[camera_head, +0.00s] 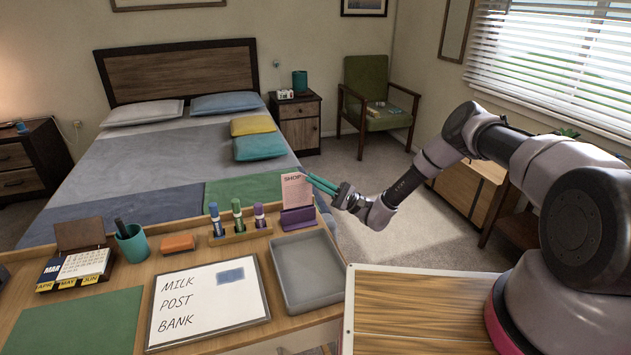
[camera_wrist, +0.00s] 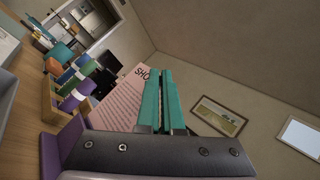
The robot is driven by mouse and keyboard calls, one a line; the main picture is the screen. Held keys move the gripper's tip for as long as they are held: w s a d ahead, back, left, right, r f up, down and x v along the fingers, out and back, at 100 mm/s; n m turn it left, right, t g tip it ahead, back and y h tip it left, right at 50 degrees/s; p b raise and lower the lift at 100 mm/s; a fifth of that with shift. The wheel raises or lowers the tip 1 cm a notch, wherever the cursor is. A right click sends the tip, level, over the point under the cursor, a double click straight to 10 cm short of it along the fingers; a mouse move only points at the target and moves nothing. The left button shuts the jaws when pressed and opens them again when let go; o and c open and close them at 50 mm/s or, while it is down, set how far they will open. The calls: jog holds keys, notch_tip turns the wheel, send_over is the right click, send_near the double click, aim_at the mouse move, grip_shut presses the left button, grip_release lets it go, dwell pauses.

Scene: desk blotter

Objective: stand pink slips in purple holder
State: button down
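A pink slip (camera_head: 296,190) with "SHOP" printed at its top stands upright at the purple holder (camera_head: 298,217) near the desk's back right. Its lower edge is at the holder's top; I cannot tell how deep it sits. My gripper (camera_head: 310,180) reaches in from the right, its teal fingertips at the slip's right edge. In the wrist view the teal fingers (camera_wrist: 162,100) are nearly together and cover part of the slip (camera_wrist: 118,100); they look shut on it, though the contact is hidden. The purple holder (camera_wrist: 52,155) shows at lower left there.
A wooden rack (camera_head: 240,236) with several upright markers stands left of the holder. An empty grey tray (camera_head: 335,275) lies in front, beside a whiteboard (camera_head: 200,318). An orange eraser (camera_head: 178,243), a teal cup (camera_head: 133,248) and a calendar (camera_head: 80,265) are farther left.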

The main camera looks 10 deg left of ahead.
jog(key=shift+f, duration=2.7)
jog(key=c, duration=1)
grip_release()
jog(key=v, duration=1)
jog(key=shift+d+f, duration=0.2)
jog(key=shift+d, duration=0.15)
